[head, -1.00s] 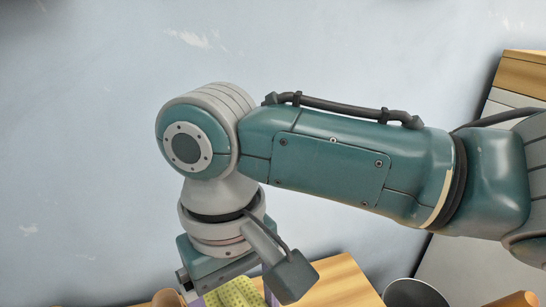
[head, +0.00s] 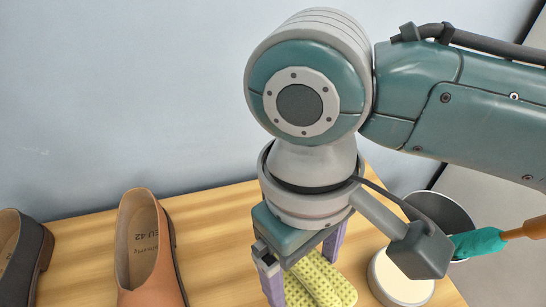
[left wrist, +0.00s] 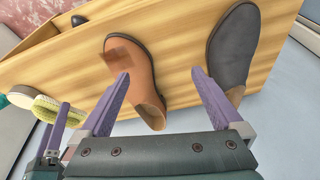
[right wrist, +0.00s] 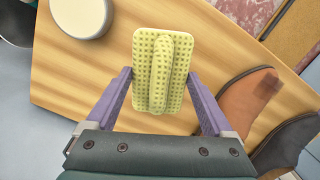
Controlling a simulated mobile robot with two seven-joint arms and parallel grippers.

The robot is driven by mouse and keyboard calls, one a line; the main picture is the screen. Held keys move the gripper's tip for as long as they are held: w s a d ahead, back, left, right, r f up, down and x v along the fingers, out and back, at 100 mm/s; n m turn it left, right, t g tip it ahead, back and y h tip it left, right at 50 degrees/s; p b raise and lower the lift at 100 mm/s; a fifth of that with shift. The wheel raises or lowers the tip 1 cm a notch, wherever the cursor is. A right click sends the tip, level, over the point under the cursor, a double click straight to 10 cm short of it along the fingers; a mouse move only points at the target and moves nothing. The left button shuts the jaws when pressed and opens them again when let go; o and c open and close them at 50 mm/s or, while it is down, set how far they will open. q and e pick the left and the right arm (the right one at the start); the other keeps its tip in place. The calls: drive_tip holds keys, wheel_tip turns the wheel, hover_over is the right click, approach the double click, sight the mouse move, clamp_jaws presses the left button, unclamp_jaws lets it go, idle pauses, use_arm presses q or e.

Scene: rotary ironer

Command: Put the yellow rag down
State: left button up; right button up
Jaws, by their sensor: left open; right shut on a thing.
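The yellow rag (head: 322,284) is dimpled, with a raised fold along its middle. My right gripper (head: 303,280) is shut on it, one purple finger on either side. In the right wrist view the rag (right wrist: 144,58) lies between the fingers, above the wooden table. It also shows at the left of the left wrist view (left wrist: 44,106). Whether it touches the table I cannot tell. My left gripper (left wrist: 160,78) is open and empty, its fingers in front of the brown shoe (left wrist: 136,75) and the dark shoe (left wrist: 232,48). It is out of the head view.
The wooden table (head: 215,215) has bare wood between the brown shoe (head: 138,245) and the rag. The dark shoe (head: 22,255) stands further left. A round cream-topped container (head: 392,280), a dark bowl (head: 450,215) and a teal-headed tool (head: 480,243) are on the right.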

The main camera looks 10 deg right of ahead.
sight(300, 289)
use_arm(q)
wheel_tip(300, 289, down, 4)
drive_tip(key=b, duration=0.3)
drive_tip(key=shift+f, duration=0.2)
use_arm(e)
wheel_tip(300, 289, down, 6)
drive_tip(key=shift+f, duration=0.25)
use_arm(q)
drive_tip(key=shift+r, duration=0.15)
use_arm(e)
drive_tip(key=shift+r, duration=0.1)
use_arm(q)
drive_tip(key=shift+a, duration=0.1)
use_arm(e)
drive_tip(key=o, duration=1.1)
drive_tip(key=shift+c, duration=0.2)
